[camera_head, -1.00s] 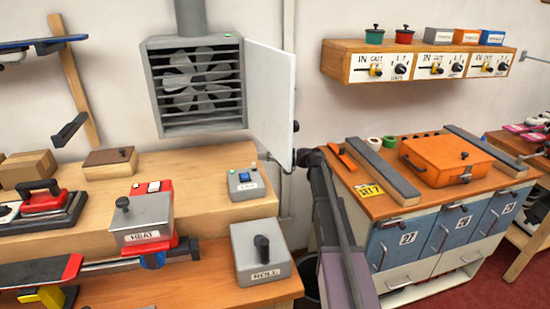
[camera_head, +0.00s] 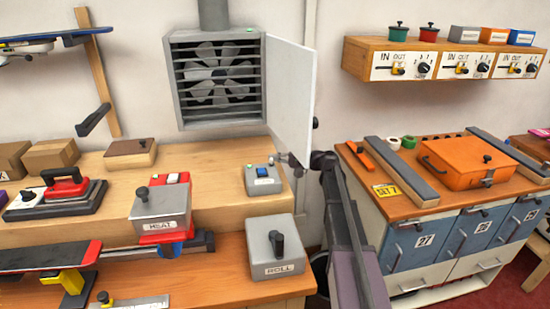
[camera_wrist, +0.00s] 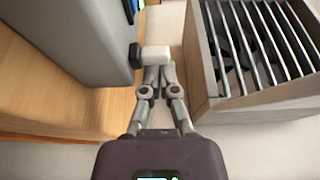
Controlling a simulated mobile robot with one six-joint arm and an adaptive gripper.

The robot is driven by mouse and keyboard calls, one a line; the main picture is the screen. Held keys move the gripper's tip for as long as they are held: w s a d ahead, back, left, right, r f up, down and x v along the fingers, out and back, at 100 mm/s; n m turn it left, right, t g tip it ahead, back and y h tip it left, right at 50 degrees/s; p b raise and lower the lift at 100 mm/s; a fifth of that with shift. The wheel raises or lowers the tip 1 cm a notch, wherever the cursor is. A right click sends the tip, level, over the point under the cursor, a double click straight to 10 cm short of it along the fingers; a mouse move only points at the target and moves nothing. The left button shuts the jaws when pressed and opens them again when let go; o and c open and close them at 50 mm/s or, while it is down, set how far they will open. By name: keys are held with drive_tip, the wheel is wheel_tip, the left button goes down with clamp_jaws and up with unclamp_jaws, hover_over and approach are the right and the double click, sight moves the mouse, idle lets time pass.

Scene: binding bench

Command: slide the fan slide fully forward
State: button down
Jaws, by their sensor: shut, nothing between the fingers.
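A small grey control box (camera_head: 263,180) with a blue button and a green light stands on the wooden bench; the label on its front is too small to read. In the wrist view the grey box (camera_wrist: 75,40) fills the upper left, and a short black knob (camera_wrist: 134,56) sticks out of its side. I take this knob to be the fan slide. My gripper (camera_head: 284,158) is shut and empty at the box's right side. In the wrist view its pale tip (camera_wrist: 155,53) is right beside the knob; I cannot tell whether they touch.
The slatted fan housing (camera_head: 177,80) hangs on the wall behind, with its white door (camera_head: 290,95) swung open close to my gripper. The HEAT box (camera_head: 160,205) and ROLL box (camera_head: 276,248) stand to the left and in front. An orange case (camera_head: 465,165) lies on the right cabinet.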

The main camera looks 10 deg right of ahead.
sight(278, 174)
drive_tip(key=s, duration=0.6)
drive_tip(key=shift+s, duration=0.35)
drive_tip(key=shift+w, duration=0.2)
drive_tip(key=shift+w, duration=0.25)
drive_tip(key=w, duration=0.3)
drive_tip(key=shift+w+d+f, duration=0.1)
drive_tip(key=shift+w+d, duration=0.05)
drive_tip(key=shift+d, duration=0.25)
drive_tip(key=v, duration=0.9)
drive_tip(key=shift+d, duration=0.1)
drive_tip(key=shift+s, duration=0.25)
